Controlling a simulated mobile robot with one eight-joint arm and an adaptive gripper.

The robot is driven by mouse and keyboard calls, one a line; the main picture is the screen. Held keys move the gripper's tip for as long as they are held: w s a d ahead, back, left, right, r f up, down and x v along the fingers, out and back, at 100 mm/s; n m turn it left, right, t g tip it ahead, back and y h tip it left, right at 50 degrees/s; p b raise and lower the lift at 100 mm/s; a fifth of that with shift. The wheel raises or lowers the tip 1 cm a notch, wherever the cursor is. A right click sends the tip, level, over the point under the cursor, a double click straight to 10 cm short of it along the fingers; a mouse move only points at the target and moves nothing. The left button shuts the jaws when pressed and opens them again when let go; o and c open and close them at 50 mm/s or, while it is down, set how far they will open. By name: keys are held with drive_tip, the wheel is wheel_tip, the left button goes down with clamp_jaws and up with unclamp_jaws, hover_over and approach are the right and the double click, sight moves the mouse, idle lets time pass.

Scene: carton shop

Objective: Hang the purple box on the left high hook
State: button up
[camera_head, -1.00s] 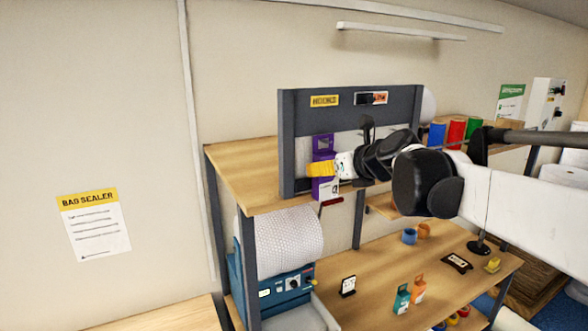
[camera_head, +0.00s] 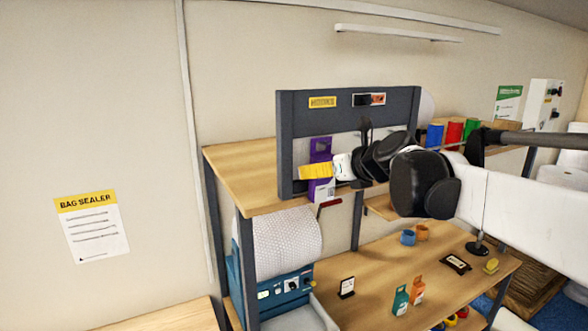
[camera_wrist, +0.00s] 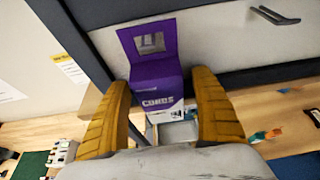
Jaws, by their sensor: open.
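In the head view the purple box (camera_head: 320,153) is in front of the left part of the grey-framed hook panel (camera_head: 350,97), leaning slightly. A finger of my gripper (camera_head: 315,172) crosses its middle. I cannot tell whether a hook passes through the tab.
A dark hook (camera_wrist: 272,15) stands out from the panel to the right of the box. Below are the wooden shelf (camera_head: 240,170), a bubble-wrap roll (camera_head: 285,240) and a bench with small boxes and cups.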

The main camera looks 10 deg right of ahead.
drive_tip(key=shift+s, duration=0.1)
drive_tip(key=v, duration=1.1)
drive_tip(key=s+f+n+g+h+b, duration=0.1)
drive_tip(key=s+f+n+b, duration=0.6)
drive_tip(key=f, duration=1.5)
drive_tip(key=s+a+f+n+g+h+b, duration=0.1)
drive_tip(key=s+f+n+g+b, duration=0.2)
drive_tip(key=s+f+n+b, duration=0.4)
drive_tip(key=s+a+f+n+g+h+b, duration=0.1)
drive_tip(key=s+f+n+b, duration=0.7)
drive_tip(key=f+n+b, duration=1)
wheel_tip(320, 180, down, 20)
drive_tip(key=g+h+b, duration=0.1)
drive_tip(key=b, duration=0.7)
drive_tip(key=shift+a+r+b, duration=0.15)
drive_tip(key=shift+a+b, duration=0.05)
drive_tip(key=shift+b, duration=0.15)
